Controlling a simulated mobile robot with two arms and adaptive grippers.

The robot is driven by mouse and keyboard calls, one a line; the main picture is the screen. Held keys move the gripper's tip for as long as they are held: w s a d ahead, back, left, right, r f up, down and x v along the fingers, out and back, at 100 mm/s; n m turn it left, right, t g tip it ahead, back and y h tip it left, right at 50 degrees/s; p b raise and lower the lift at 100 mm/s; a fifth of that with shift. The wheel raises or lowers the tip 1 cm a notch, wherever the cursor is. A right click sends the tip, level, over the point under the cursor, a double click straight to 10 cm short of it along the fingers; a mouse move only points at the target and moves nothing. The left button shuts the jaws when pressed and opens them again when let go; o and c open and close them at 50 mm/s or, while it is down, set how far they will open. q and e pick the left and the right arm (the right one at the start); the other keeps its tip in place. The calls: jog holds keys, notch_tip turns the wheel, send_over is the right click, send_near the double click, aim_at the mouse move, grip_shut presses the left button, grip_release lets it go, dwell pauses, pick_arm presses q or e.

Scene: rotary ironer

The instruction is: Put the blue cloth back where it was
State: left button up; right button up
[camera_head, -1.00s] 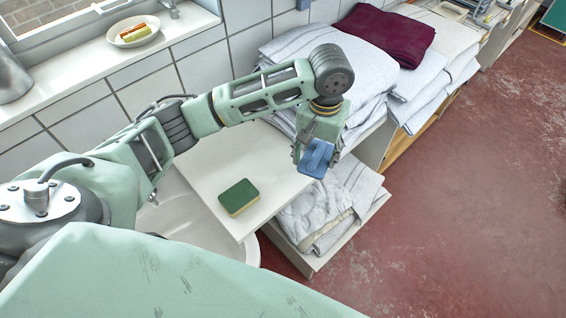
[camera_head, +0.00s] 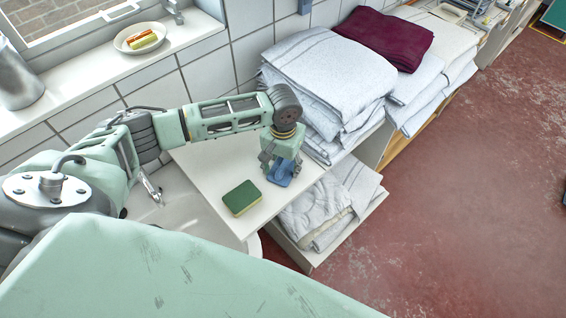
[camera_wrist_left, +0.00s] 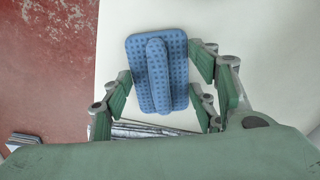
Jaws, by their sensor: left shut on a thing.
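The blue cloth (camera_head: 283,174) is in my left gripper (camera_head: 281,167), over the right part of a white board (camera_head: 215,172). In the left wrist view the cloth (camera_wrist_left: 137,68) is a flat, dotted blue pad with a raised ridge along its middle. The fingers of the left gripper (camera_wrist_left: 157,85) are at its two sides, shut on it. I cannot tell whether the cloth touches the board. My right gripper is not in view.
A green and yellow sponge (camera_head: 242,197) lies on the board, left of the gripper. Folded white towels (camera_head: 328,68) and a maroon one (camera_head: 385,36) are stacked behind to the right. More towels (camera_head: 322,208) lie on a lower shelf. A sink basin (camera_head: 185,215) is at left.

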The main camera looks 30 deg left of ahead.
aim_at(284, 166)
pick_arm(q)
jog(key=o, duration=1)
jog(key=shift+r+b, duration=1.45)
jog(key=shift+r, duration=4.55)
jog(key=shift+d, duration=0.1)
